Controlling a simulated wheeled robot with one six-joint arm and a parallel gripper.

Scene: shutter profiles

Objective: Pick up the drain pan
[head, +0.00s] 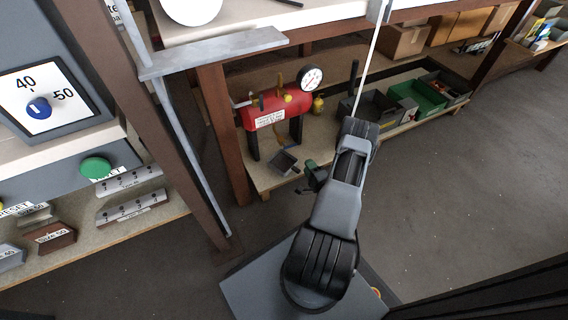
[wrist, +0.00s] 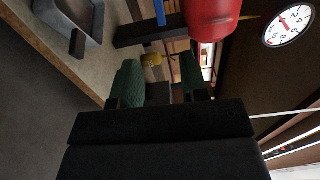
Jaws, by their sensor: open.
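The drain pan (head: 285,162) is a small dark grey open tray on the low wooden shelf, below the red tank. In the wrist view the pan (wrist: 92,12) is at the upper left, partly cut off by the frame edge. My gripper (head: 309,176) is just right of the pan in the head view, near the shelf's front edge. In the wrist view its two green-padded fingers (wrist: 160,78) are apart with nothing held between them. The pan lies outside the fingers, and I see no contact.
The red tank (head: 266,112) with a pressure gauge (head: 311,78) stands on dark legs behind the pan. A rusty post (head: 221,135) rises left of it. Grey and green bins (head: 428,97) fill the shelf to the right. The floor at right (head: 480,180) is clear.

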